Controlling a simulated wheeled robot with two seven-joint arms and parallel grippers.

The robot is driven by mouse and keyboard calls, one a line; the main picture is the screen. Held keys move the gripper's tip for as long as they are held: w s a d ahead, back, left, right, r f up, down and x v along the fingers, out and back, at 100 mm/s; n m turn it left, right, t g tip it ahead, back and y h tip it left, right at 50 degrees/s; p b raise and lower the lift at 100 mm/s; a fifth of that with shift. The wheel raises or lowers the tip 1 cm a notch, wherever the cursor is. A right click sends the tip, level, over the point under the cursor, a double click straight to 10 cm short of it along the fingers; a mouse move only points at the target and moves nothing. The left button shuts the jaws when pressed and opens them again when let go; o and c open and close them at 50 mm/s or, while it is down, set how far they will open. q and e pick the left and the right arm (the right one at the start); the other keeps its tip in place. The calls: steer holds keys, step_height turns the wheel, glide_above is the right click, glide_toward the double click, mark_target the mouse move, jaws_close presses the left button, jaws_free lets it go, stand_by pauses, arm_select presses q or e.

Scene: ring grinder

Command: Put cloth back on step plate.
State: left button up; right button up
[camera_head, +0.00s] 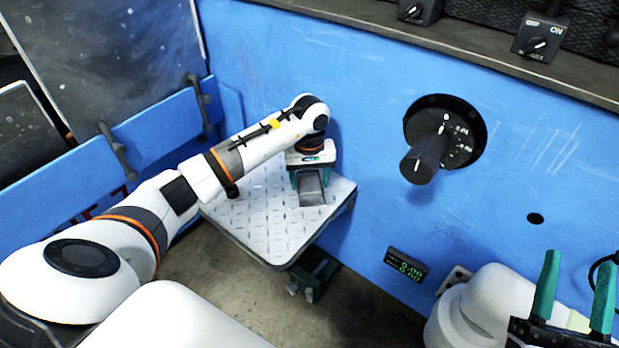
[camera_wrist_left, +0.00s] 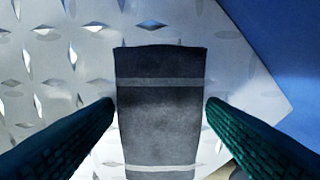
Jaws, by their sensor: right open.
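The dark grey cloth (camera_head: 312,190) with pale stripes is at the right part of the step plate (camera_head: 255,220), a diamond-pattern metal plate. It also shows in the left wrist view (camera_wrist_left: 160,125), lying over the plate (camera_wrist_left: 50,60). My left gripper (camera_head: 310,178) is above the plate at the cloth. Its green fingers (camera_wrist_left: 160,108) are apart, one on each side of the cloth, with narrow gaps visible. The cloth's near end runs out of the wrist view. My right gripper (camera_head: 580,265) is open and empty at the lower right, away from the plate.
A blue machine wall (camera_head: 350,120) stands close behind the plate, with a black knob (camera_head: 428,152) and a green digital display (camera_head: 407,265). A blue rail (camera_head: 150,140) with handles runs along the left. Grey floor (camera_head: 360,305) lies below the plate.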

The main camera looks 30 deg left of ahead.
mark_target(309, 180)
arm_select(q)
steer(key=shift+o, duration=1.2)
steer(key=shift+r, duration=0.1)
steer(key=shift+r, duration=0.3)
step_height(309, 180, up, 6)
steer(key=shift+f+p, duration=0.2)
steer(key=shift+p, duration=0.95)
arm_select(e)
steer(key=f+g, duration=0.1)
steer(key=f, duration=0.1)
steer(key=w+f+g+h, duration=0.1)
steer(key=f+g, duration=0.1)
steer(key=w+f+g, duration=0.1)
steer(key=f+g, duration=0.1)
steer(key=shift+w+d+h, duration=0.15)
steer(key=shift+d+h, duration=0.1)
steer(key=shift+h, duration=0.05)
arm_select(q)
step_height(309, 180, up, 6)
steer(key=shift+f+p, duration=0.1)
steer(key=shift+p, duration=0.6)
arm_select(e)
step_height(309, 180, down, 7)
steer(key=s+d+g+h, duration=0.1)
steer(key=g, duration=0.3)
steer(key=shift+d+g+h, duration=0.15)
steer(key=shift+g+h, duration=0.15)
steer(key=shift+h, duration=0.1)
steer(key=shift+r, duration=0.1)
